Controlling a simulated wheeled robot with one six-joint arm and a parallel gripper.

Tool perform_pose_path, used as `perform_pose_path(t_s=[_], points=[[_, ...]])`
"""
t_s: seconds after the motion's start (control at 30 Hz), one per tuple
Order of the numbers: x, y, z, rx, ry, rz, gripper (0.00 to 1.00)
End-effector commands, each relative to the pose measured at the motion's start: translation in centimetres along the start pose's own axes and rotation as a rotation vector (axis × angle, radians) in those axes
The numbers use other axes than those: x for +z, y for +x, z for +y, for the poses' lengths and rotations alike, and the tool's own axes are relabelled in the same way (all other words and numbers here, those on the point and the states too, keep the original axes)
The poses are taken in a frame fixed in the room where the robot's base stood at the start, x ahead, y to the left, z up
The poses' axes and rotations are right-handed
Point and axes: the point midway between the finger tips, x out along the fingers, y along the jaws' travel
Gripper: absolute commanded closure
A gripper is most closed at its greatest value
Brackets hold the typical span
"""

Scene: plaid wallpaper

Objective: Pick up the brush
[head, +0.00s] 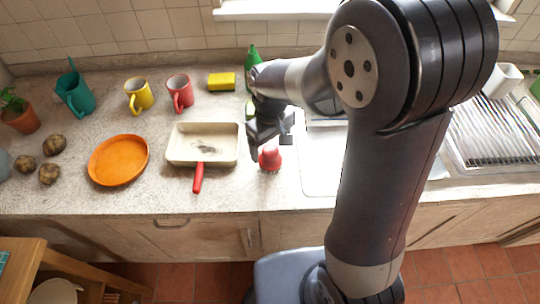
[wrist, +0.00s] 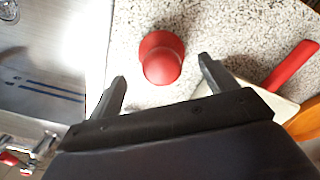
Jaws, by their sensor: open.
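A small red object with a rounded top and a wider base stands on the speckled counter (head: 270,159); it is the likely brush, though no bristles show. In the wrist view, the red object (wrist: 162,58) lies between my two fingers, with a gap on each side. My gripper (head: 270,147) is open and empty, pointing down just above and behind the red object in the head view. My gripper's fingertips (wrist: 162,70) flank it in the wrist view. How far they are above the counter is hard to tell.
A cream pan (head: 180,155) with a red handle (head: 198,178) sits close left. The sink (head: 318,175) lies right. An orange plate (head: 118,160), yellow mug (head: 139,95), red mug (head: 180,93), sponge (head: 221,80) and green bottle (head: 252,56) stand around.

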Motion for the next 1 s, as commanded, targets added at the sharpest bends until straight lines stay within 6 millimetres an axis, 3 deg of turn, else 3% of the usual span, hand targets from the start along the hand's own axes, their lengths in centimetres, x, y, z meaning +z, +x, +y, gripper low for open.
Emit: perform_pose_path(t_s=[0.3,0.57,1.0], points=[[0.2,3.8,-0.3,-0.001,0.0,-0.004,0.2],[0.1,4.0,-0.3,0.0,0.0,-0.001,0.2],[0.1,4.0,-0.3,0.0,0.0,-0.001,0.54]])
